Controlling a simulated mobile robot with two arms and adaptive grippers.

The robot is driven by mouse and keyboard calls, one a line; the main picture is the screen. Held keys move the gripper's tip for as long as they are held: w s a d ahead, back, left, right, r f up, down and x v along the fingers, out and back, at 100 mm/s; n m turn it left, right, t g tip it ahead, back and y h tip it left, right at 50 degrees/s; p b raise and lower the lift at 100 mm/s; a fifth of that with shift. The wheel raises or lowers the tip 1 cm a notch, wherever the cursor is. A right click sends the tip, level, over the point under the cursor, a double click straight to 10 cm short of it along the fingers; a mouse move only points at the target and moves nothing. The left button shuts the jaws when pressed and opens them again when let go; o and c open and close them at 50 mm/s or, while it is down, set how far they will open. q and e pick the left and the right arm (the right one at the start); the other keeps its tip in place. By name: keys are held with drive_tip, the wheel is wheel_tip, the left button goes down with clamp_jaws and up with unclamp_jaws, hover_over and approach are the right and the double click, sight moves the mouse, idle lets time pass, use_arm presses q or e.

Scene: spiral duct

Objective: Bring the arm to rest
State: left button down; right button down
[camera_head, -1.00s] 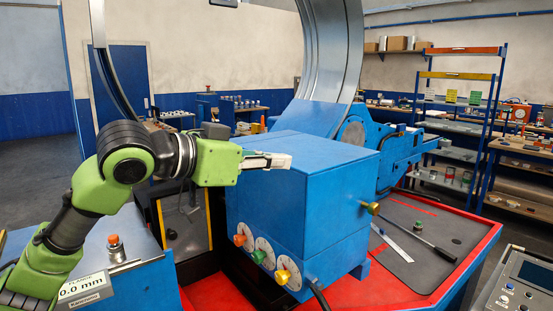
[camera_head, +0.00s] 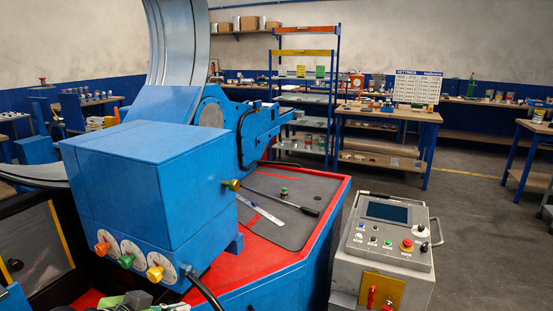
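A small green and dark grey part of my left arm (camera_head: 137,300) shows at the bottom edge of the head view, low in front of the blue machine box. The rest of this arm is cut off by the frame, and I cannot make out gripper fingers there. My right arm and gripper are out of view. The blue machine box (camera_head: 150,185) stands at the left, with orange, green and yellow knobs on white dials along its lower front. No arm is over its top.
A large metal duct ring (camera_head: 178,45) rises behind the box. A red-edged table (camera_head: 285,262) carries a ruler and a black-handled tool. A grey control console (camera_head: 385,245) stands at the right. A shelf rack (camera_head: 305,98) and workbenches stand behind.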

use_arm(q)
drive_tip(key=s+f+n+g+y, duration=0.3)
drive_tip(key=s+f+g, duration=0.3)
drive_tip(key=s+f, duration=1.8)
drive_tip(key=s+f+g, duration=0.1)
drive_tip(key=s+f, duration=0.2)
drive_tip(key=f, duration=2)
drive_tip(key=s+a+f+g, duration=0.1)
drive_tip(key=s+a+f, duration=0.2)
drive_tip(key=s+f, duration=1.4)
drive_tip(key=shift+m+g+y, duration=0.3)
drive_tip(key=shift+s, duration=0.1)
